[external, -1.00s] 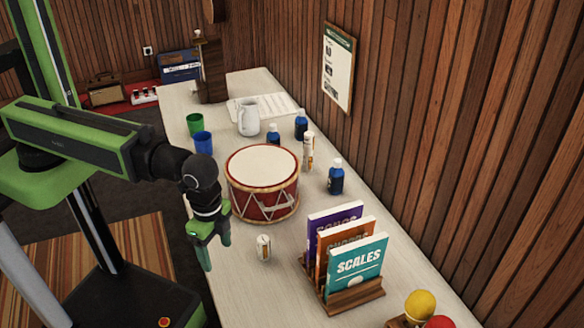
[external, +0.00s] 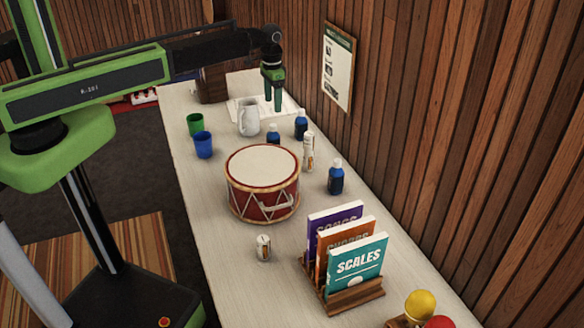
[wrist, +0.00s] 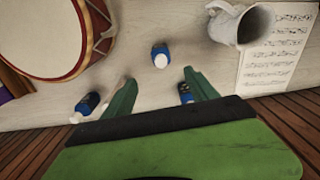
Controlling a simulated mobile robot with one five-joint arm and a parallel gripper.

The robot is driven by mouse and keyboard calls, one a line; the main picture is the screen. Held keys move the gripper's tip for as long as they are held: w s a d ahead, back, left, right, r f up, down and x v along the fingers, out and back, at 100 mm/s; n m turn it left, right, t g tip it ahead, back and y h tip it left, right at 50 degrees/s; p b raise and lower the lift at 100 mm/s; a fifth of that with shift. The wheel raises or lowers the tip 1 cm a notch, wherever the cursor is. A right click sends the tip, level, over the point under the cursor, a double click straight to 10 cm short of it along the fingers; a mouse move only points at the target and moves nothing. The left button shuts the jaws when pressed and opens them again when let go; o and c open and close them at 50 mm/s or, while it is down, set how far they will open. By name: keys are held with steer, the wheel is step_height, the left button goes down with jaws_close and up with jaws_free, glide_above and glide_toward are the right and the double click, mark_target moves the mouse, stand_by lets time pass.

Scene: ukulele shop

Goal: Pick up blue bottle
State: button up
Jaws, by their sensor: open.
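Three dark blue bottles with white caps stand upright on the long counter. One (external: 273,135) is beside the white pitcher, one (external: 301,126) is closer to the wall, and one (external: 336,179) is right of the drum. My gripper (external: 273,108) is open and empty, pointing down above the counter near the first two bottles. In the wrist view, one bottle (wrist: 160,54) shows just beyond the gap between the fingertips (wrist: 160,77). Another (wrist: 185,90) is partly hidden by the right finger, and a third (wrist: 86,104) is left of the left finger.
A red drum (external: 262,184), a white pitcher (external: 249,117) and a white tube (external: 308,152) stand near the bottles. Green (external: 195,124) and blue (external: 203,145) cups are at the left edge. The plank wall (external: 430,130) borders the right side. A book rack (external: 355,296) is in front.

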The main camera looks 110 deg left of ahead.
mark_target(270, 138)
step_height(270, 138, down, 12)
steer(key=b, duration=1.2)
steer(key=shift+f, duration=0.25)
steer(key=f+b, duration=0.1)
steer(key=b, duration=0.1)
steer(key=f+b, duration=0.3)
steer(key=f, duration=0.1)
steer(key=shift+s+d+f+b, duration=0.15)
steer(key=shift+s+d+b, duration=0.05)
steer(key=shift+s+b, duration=0.2)
steer(key=shift+r, duration=0.2)
steer(key=shift+c, duration=0.4)
jaws_close()
